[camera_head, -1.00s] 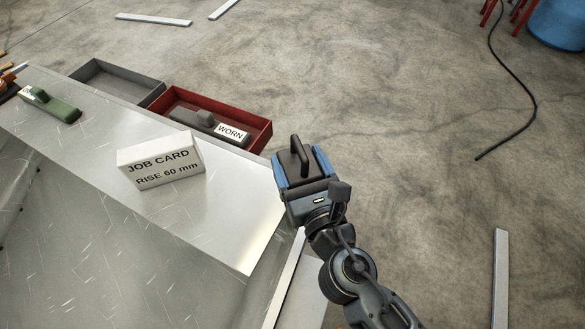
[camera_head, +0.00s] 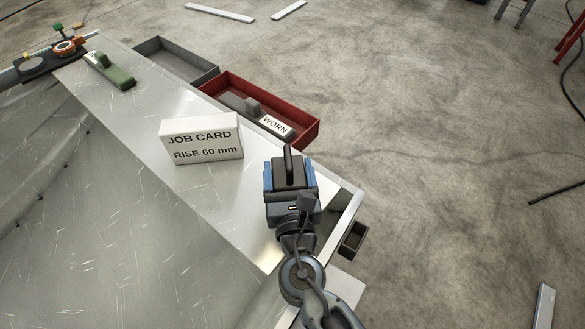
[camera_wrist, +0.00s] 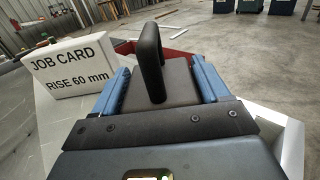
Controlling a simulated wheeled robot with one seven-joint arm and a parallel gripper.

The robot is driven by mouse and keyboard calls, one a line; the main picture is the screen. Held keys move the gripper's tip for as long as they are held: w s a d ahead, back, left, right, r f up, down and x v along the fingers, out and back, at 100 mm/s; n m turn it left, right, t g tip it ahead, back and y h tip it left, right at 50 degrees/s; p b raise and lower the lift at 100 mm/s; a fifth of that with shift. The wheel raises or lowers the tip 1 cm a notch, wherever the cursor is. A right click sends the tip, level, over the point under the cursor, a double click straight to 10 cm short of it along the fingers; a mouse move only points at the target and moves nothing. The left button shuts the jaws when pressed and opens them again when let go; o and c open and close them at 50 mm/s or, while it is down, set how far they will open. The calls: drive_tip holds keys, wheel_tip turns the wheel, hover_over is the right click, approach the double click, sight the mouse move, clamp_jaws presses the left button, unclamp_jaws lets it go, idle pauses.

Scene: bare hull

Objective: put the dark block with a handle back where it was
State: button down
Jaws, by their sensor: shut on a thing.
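The dark block with a handle (camera_head: 290,171) is held between the blue-sided fingers of my gripper (camera_head: 290,188), its handle standing up. In the wrist view the block (camera_wrist: 178,84) fills the space between the blue fingers, with its black handle loop on top. My gripper is shut on it, over or near the right end of the metal bench top (camera_head: 215,190). The block's underside is hidden, so I cannot tell whether it touches the surface.
A white job card reading "RISE 60 mm" (camera_head: 201,139) stands on the bench left of my gripper. An empty grey tray (camera_head: 176,60) adjoins the red one. A small dark open box (camera_head: 353,238) is right of my gripper.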

sight(289, 182)
drive_tip(key=shift+w+f+b, duration=0.1)
drive_tip(key=shift+f+b, duration=0.25)
drive_tip(key=shift+f, duration=0.55)
drive_tip(key=shift+f+b, duration=0.55)
drive_tip(key=shift+f, duration=0.1)
unclamp_jaws()
drive_tip(key=shift+f, duration=0.15)
drive_tip(key=shift+r+p, duration=0.4)
drive_tip(key=shift+r, duration=0.05)
drive_tip(key=s+d, duration=0.1)
drive_tip(key=s, duration=1.1)
drive_tip(key=shift+d+r, duration=0.15)
drive_tip(key=shift+d, duration=0.1)
drive_tip(key=shift+s, duration=0.15)
